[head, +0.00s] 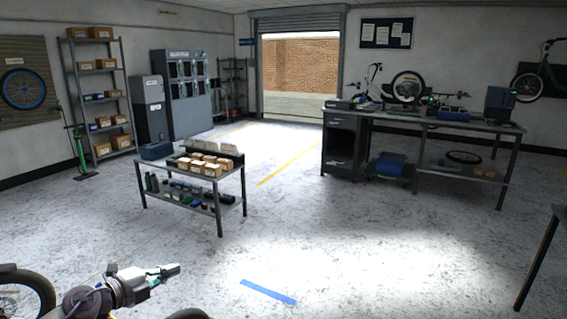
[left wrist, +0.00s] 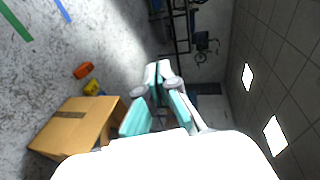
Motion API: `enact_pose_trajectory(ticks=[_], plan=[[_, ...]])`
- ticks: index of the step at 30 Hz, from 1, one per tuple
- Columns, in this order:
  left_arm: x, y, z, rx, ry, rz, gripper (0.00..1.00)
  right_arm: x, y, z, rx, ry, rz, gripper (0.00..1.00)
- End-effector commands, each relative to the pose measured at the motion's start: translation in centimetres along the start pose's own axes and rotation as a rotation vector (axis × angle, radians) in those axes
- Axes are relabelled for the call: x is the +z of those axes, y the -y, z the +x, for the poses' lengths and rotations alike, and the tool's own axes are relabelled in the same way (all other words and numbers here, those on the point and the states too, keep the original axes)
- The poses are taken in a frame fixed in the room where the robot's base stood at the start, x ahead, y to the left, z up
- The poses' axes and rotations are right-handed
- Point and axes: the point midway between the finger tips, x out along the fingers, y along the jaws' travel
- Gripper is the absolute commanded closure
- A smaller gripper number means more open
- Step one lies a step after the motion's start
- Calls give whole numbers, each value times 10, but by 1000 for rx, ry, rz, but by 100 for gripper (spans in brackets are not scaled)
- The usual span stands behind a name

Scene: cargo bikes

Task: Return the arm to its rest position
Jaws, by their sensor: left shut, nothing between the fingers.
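My left gripper (head: 172,270) shows low at the left in the head view, at the end of my left arm. It points to the right, above the floor, away from any bench or table. In the left wrist view its fingers (left wrist: 158,70) are closed together, with nothing seen held between them. My right gripper is in neither view.
A cardboard box (left wrist: 72,122), an orange object (left wrist: 83,70) and a yellow object (left wrist: 91,87) lie beside the gripper in the left wrist view. A low table (head: 190,176) with small boxes stands ahead; a workbench (head: 430,119) stands right. The central floor is clear.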

Motion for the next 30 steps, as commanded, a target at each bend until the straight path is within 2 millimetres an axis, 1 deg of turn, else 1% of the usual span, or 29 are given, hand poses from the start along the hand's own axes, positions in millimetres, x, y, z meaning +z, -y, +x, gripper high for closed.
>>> enact_pose_trajectory(ticks=[1,3,5,7,8,10,11,12,13,15,18,21,24,30], plan=[[-34,-4,10,-101,2,-90,100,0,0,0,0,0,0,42],[-60,-2,12,-231,60,-226,100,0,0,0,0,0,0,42],[-75,-6,6,-313,135,-358,100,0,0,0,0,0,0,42],[-85,-19,-7,-371,248,-523,100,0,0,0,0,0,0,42],[-88,-28,-14,-382,302,-597,100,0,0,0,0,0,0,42],[-96,-56,-36,-377,441,-770,100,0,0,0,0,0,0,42],[-100,-70,-46,-361,502,-842,100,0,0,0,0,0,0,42],[-107,-91,-62,-327,585,-939,100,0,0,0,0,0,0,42],[-113,-108,-74,-292,648,-1009,100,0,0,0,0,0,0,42],[-132,-145,-103,-194,777,-1153,100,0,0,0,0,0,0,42],[-159,-181,-136,-60,900,-1288,100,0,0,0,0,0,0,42],[-183,-205,-162,58,978,-1377,100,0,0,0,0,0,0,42],[-206,-221,-184,162,1033,-1444,100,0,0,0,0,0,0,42],[-247,-242,-222,346,1104,-1542,100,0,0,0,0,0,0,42]])
